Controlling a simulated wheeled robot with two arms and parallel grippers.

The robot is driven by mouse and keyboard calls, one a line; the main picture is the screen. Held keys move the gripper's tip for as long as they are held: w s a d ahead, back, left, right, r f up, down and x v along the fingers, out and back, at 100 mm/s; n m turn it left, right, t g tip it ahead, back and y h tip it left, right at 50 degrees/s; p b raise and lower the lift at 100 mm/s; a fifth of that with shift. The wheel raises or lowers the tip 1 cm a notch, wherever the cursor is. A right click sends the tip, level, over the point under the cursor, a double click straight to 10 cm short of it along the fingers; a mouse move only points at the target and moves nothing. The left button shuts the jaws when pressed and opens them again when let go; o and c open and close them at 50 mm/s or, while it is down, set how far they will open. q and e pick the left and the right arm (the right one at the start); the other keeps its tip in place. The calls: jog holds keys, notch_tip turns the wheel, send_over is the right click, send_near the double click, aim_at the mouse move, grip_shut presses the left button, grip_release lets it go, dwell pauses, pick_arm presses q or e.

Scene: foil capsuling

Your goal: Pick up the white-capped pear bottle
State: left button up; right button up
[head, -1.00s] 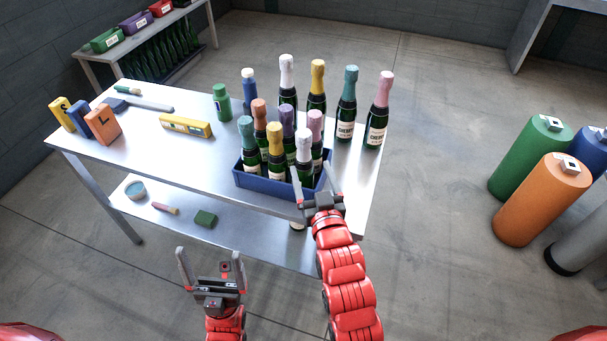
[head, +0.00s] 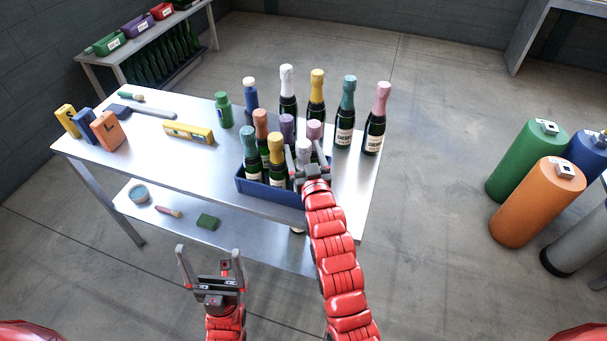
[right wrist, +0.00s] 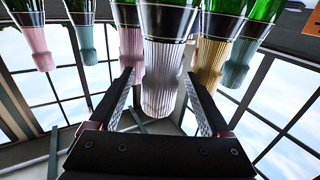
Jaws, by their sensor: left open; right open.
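A white-capped bottle (head: 304,149) stands in the front row of the blue crate (head: 262,190), partly hidden by my right gripper (head: 309,160). Its pale ribbed cap (right wrist: 160,92) fills the middle of the right wrist view, between the open fingers, with a gap on each side. A second white-capped bottle (head: 287,88) stands on the table behind the crate. I cannot read the flavour on either label. My left gripper (head: 209,262) is open and empty in front of the table, away from the bottles.
The crate also holds bottles with teal, orange, purple, yellow (head: 276,147) and pink caps, close around the white one. Yellow, teal and pink-capped (head: 380,98) bottles stand behind. The table's left part holds colored blocks (head: 107,130) and a yellow level (head: 188,133).

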jog(key=shift+c, duration=0.3)
grip_shut()
dwell(1.1)
